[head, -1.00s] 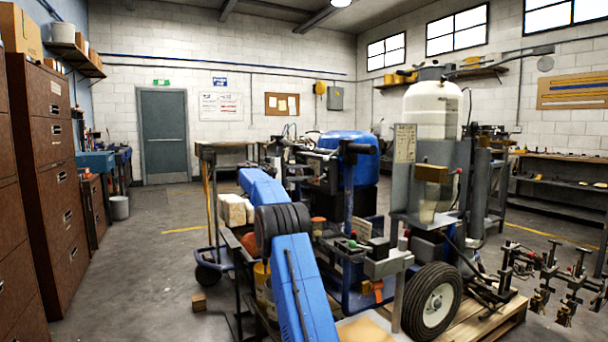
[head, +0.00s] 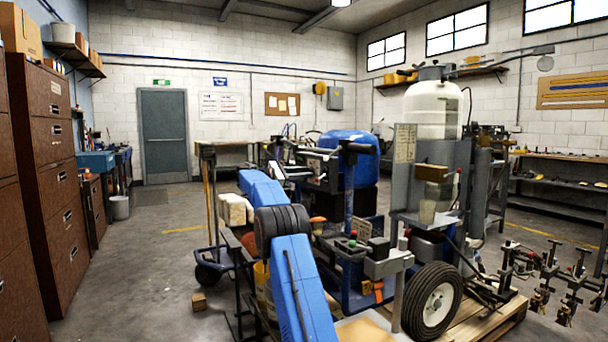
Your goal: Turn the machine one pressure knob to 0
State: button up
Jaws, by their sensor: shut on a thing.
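My blue arm rises from the bottom centre and its far end reaches a striping machine with a blue tank (head: 348,145) in the middle of the head view. My gripper (head: 322,163) is small and dark there, against the dark parts at the machine's left side. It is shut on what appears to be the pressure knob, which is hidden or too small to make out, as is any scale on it. A second machine with a white tank (head: 434,108) stands nearer on the right, with a grey upright panel and a black tyre.
A wooden pallet (head: 480,318) lies under the nearer machine. Several clamp-like tools (head: 570,285) stand on the right. Brown cabinets (head: 60,180) line the left. A small wood block (head: 199,301) lies on the floor. The floor towards the grey door (head: 163,136) is mostly clear.

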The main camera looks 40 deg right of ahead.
jog(key=n, duration=0.5)
jog(key=shift+f, duration=0.15)
jog(key=shift+n, duration=0.4)
jog(key=o, duration=1.1)
jog(key=shift+a, duration=0.1)
jog(key=shift+c, duration=0.2)
jog(key=v, duration=1.7)
jog(key=shift+a+f, duration=0.1)
jog(key=shift+a, duration=0.1)
